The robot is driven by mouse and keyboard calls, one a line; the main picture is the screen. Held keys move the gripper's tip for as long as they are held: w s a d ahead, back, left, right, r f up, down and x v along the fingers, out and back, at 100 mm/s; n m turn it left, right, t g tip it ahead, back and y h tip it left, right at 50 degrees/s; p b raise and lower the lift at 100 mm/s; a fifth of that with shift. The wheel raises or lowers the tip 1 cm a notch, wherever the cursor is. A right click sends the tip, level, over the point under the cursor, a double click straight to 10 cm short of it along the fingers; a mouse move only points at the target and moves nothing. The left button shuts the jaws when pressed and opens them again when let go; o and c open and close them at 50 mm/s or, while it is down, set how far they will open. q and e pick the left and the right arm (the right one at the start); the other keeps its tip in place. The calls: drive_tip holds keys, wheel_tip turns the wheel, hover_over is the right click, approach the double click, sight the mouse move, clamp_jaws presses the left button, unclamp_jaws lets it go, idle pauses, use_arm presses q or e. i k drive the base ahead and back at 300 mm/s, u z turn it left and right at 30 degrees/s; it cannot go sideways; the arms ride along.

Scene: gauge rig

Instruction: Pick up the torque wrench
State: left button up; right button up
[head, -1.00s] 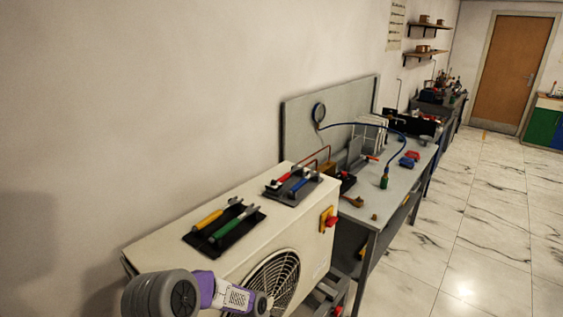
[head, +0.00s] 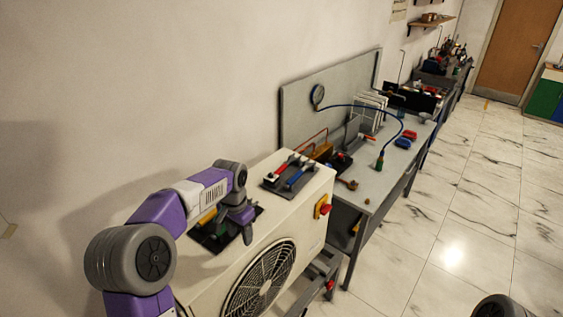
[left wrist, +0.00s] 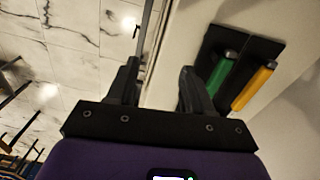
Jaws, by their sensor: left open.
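A dark tray (head: 213,245) on top of a white fan unit holds a yellow-handled tool (head: 208,216) and a green-handled tool (head: 221,230). A second dark tray (head: 278,187) holds a red-handled tool (head: 282,168) and a blue-handled tool (head: 295,178). I cannot tell which tool is the torque wrench.
The white fan unit (head: 310,200) has a red knob (head: 325,209) on its side.

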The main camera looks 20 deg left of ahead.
sight(272, 181)
drive_tip(key=i, duration=1.3)
